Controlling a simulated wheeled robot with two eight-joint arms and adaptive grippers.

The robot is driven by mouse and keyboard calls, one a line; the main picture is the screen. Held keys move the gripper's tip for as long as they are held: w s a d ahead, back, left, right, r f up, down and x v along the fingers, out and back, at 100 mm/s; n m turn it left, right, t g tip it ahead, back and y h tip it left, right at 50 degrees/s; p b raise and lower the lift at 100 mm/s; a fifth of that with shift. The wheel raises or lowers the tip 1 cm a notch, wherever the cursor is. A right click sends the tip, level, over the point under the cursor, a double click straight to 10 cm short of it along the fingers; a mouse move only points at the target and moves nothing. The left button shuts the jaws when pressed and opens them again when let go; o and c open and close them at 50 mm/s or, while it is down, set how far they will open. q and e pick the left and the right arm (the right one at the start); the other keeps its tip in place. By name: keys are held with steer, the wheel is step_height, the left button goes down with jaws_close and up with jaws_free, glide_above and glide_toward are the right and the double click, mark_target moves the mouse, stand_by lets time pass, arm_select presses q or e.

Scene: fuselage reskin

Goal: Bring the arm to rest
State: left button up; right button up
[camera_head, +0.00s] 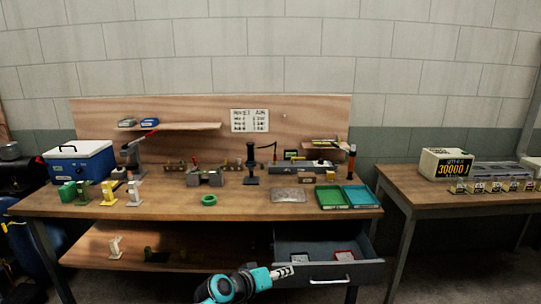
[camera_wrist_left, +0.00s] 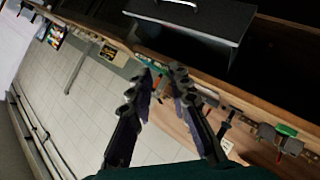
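My left arm (camera_head: 235,285) comes in at the bottom of the head view, teal and black. Its left gripper (camera_head: 284,271) is in front of the open drawer (camera_head: 343,271), near the drawer's left front edge; whether they touch cannot be told. In the left wrist view the two dark fingers of the left gripper (camera_wrist_left: 165,75) stand apart with nothing between them, so it is open and empty. The drawer (camera_wrist_left: 205,30) shows beyond the fingertips there, with its handle at the top. My right gripper is not in view.
The workbench (camera_head: 240,207) carries a blue cooler box (camera_head: 80,163), coloured stands, a green ring (camera_head: 209,200), a green tray (camera_head: 331,197) and a blue tray (camera_head: 361,197). A second table (camera_head: 450,202) stands at right. The open drawer juts out below the bench top.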

arm_select(q)
steer(key=s+a+f+g+y, duration=0.1)
steer(key=s+a+f+y, duration=0.2)
steer(key=s+a, duration=0.7)
steer(key=s+a+f+g+y, duration=0.1)
steer(key=s+a+f+y, duration=0.2)
steer(key=s+a, duration=0.8)
steer(key=s+y, duration=0.2)
steer(key=s, duration=0.2)
steer(key=shift+f+m+g+y, duration=0.3)
steer(key=shift+m, duration=0.1)
steer(key=shift+s, duration=0.1)
